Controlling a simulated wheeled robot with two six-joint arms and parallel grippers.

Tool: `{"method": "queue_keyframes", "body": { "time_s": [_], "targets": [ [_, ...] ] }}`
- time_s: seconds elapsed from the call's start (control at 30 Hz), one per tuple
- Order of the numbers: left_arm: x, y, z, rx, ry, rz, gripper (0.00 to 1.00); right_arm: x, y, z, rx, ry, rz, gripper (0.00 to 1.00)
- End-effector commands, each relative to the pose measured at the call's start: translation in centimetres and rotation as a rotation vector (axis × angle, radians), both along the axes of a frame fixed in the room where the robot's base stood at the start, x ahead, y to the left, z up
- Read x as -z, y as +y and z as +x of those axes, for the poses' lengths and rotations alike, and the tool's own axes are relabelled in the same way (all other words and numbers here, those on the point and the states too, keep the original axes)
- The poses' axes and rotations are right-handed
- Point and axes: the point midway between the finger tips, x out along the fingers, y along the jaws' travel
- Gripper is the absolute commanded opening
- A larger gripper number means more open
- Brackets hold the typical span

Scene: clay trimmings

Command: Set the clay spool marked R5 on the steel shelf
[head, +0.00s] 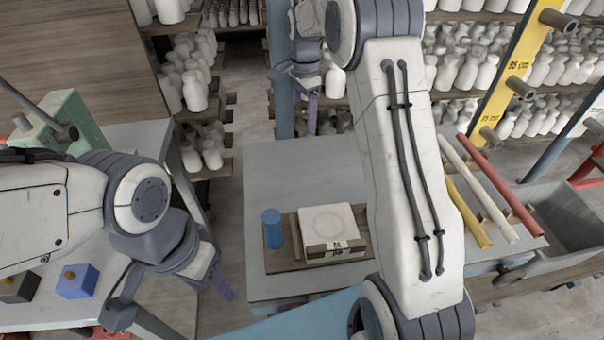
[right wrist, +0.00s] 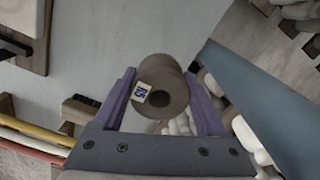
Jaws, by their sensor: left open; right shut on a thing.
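The clay spool (right wrist: 165,85) is a dull brown cylinder with a hole in its end face and a small blue-and-white label that appears to read R5. My right gripper (right wrist: 165,95) is shut on it, one purple finger on each side, in the right wrist view. In the head view my right gripper (head: 305,105) is at the upper middle, beyond the grey table, and the spool cannot be made out there. My left gripper (head: 172,305) is open and empty at the lower left. I cannot tell a steel shelf apart with certainty.
The grey table (head: 275,180) holds a board with a blue cylinder (head: 272,228) and a pale square block (head: 328,222). Coloured rods (head: 490,190) lie at its right. Racks of white bottles (head: 465,70) stand behind. A blue-grey post (head: 280,50) rises beside my right gripper.

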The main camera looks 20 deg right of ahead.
Motion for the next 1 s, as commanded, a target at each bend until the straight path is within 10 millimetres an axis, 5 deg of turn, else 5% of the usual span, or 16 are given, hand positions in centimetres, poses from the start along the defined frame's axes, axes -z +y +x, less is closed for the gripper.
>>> {"method": "queue_keyframes", "body": {
  "time_s": [0.2, 0.4, 1.0],
  "targets": [
    [0.3, 0.0, 0.0, 0.000, 0.000, 0.000, 0.50, 3.0, 5.0, -1.8, -0.005, 0.002, 0.000, 0.01],
    [0.3, 0.0, 0.0, 0.000, 0.000, 0.000, 0.50, 4.9, 7.9, -2.8, -0.003, 0.000, 0.000, 0.01],
    [0.4, 0.0, 0.0, 0.000, 0.000, 0.000, 0.50, 9.3, 8.5, -3.0, 0.001, -0.002, 0.000, 0.01]
  ]
}}
